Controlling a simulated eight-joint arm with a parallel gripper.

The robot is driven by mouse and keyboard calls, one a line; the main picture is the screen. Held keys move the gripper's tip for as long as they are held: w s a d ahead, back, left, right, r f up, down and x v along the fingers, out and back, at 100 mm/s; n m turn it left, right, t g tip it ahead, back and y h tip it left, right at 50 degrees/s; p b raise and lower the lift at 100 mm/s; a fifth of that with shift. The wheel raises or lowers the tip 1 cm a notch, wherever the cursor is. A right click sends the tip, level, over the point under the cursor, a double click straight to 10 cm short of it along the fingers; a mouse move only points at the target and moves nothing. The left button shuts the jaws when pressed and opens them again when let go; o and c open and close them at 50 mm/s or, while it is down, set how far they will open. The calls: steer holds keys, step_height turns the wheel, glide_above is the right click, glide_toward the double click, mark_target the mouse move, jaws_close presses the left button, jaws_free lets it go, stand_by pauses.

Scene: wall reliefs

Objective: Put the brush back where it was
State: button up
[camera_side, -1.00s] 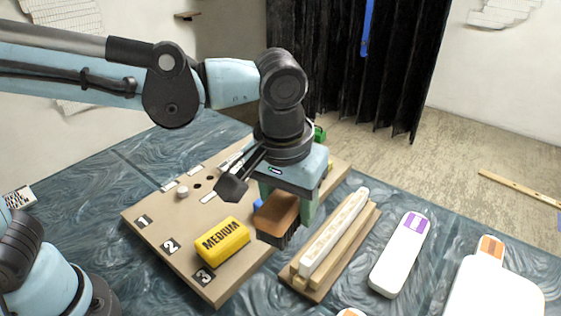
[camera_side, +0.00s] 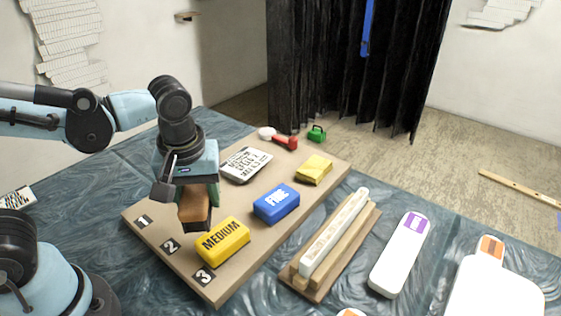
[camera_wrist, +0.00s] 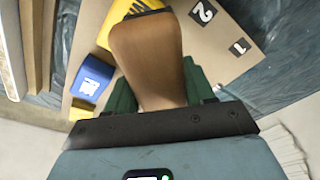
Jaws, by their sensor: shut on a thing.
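The brush (camera_side: 195,210) has a brown wooden back and dark bristles underneath. My gripper (camera_side: 199,200) is shut on it, and the brush also fills the middle of the wrist view (camera_wrist: 150,62). In the side view the brush is over the board (camera_side: 297,205), left of the yellow MEDIUM block (camera_side: 222,242) and near the labels 1 (camera_side: 143,221) and 2 (camera_side: 170,245). I cannot tell whether the bristles touch the board. The board surface directly behind the brush is hidden.
A white bar on a wooden base (camera_side: 336,230) stands to the right, with white bottles (camera_side: 400,255) beyond. A label 3 (camera_side: 203,277) marks the front corner.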

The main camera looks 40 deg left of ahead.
steer(key=w+a+f, duration=0.2)
steer(key=a, duration=0.1)
steer(key=w+a+f, duration=0.1)
steer(key=a, duration=0.1)
steer(key=shift+a+f, duration=0.1)
steer(key=shift+f, duration=2.25)
steer(key=shift+f, duration=0.1)
steer(key=o, duration=1)
